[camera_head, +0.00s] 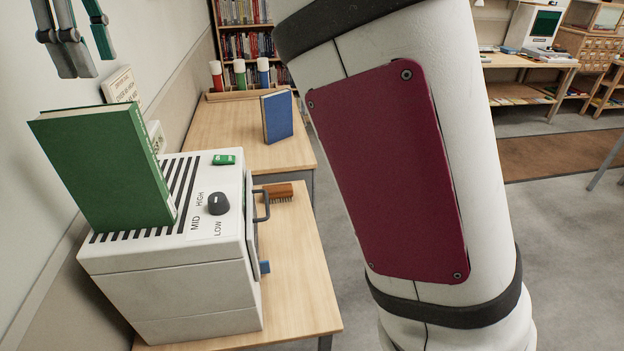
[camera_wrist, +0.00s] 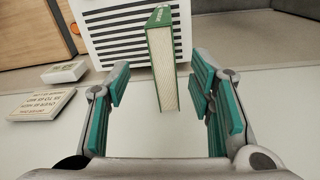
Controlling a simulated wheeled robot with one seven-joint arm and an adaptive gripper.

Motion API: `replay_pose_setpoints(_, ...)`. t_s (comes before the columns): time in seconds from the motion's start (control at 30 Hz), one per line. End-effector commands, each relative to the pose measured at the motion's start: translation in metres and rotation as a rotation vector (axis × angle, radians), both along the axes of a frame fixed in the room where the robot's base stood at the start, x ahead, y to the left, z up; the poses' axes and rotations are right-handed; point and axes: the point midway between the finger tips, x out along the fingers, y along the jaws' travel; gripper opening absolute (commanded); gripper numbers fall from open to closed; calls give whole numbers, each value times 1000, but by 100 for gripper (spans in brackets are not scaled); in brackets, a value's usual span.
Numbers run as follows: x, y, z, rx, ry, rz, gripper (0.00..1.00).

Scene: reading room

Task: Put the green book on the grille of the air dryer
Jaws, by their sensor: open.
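The green book (camera_head: 105,165) stands upright on the slotted grille on top of the white air dryer (camera_head: 180,290), leaning slightly to the left in the head view. The wrist view also shows the green book (camera_wrist: 163,60) on the grille (camera_wrist: 115,35), its page edges toward the camera. My gripper (camera_head: 78,30) is at the upper left of the head view, above and apart from the book. In the wrist view its teal-padded fingers (camera_wrist: 163,95) are spread wide, with nothing held between them.
A blue book (camera_head: 277,116) stands on the wooden table behind the dryer, near red, green and blue-banded tubes (camera_head: 239,73). A brown brush (camera_head: 278,192) lies beside the dryer. Signs (camera_head: 121,86) stand by the left wall. My arm hides the middle of the room.

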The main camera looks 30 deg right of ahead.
Motion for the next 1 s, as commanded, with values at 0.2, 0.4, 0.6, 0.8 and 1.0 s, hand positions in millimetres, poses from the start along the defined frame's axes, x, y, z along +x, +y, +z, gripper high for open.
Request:
replay_pose_setpoints(0.2,-51,-73,2,45,-106,-270,49)
replay_pose_setpoints(0.4,-110,-131,-24,103,-196,-521,49)
replay_pose_setpoints(0.6,-176,-176,-74,175,-280,-771,49)
replay_pose_setpoints(0.8,-227,-202,-129,243,-346,-965,49)
replay_pose_setpoints(1.0,-247,-210,-156,275,-373,-1045,49)
